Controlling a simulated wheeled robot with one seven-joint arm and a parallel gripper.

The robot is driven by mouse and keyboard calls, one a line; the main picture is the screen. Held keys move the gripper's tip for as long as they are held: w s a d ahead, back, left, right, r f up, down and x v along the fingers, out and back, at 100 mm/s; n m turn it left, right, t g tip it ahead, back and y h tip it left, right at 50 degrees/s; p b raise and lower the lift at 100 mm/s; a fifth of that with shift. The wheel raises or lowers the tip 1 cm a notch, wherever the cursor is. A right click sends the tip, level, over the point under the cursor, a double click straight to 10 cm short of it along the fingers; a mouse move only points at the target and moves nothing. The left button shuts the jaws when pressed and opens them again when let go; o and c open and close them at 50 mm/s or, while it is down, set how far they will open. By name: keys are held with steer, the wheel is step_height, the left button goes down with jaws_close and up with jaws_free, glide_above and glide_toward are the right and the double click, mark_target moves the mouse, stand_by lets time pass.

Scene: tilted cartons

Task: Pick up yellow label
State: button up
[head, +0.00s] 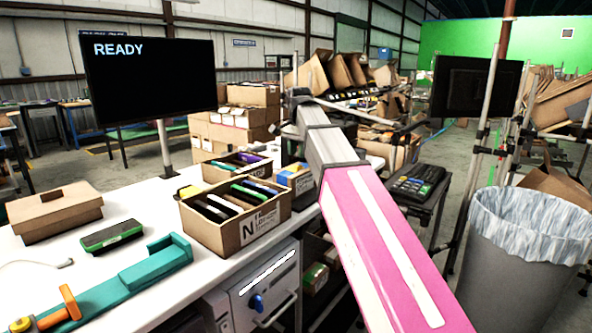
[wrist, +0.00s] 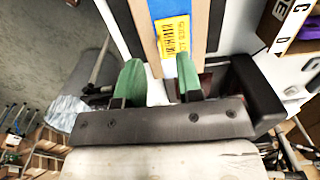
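The yellow label (wrist: 174,38) shows in the wrist view as a small yellow rectangle with dark print. It lies against a blue surface (wrist: 168,8) between two tan strips (wrist: 143,32). My gripper (wrist: 158,66) has two green fingers set apart, with a gap between them and nothing visibly held. The label lies just beyond the fingertips, nearer the right finger; I cannot tell the depth between them. In the head view my pink and grey arm reaches away over the bench, and I cannot make out the fingers or the label there.
The white bench (head: 150,270) holds an open carton (head: 240,230) of dark items, a lidded brown box (head: 55,211), a green-black case (head: 112,236) and a teal tool (head: 130,285). A grey bin (head: 520,265) stands at right. Two monitors (head: 150,80) flank the arm.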

mark_target(295, 167)
steer(key=shift+w+f, duration=0.1)
steer(key=shift+f, duration=2.5)
jaws_close()
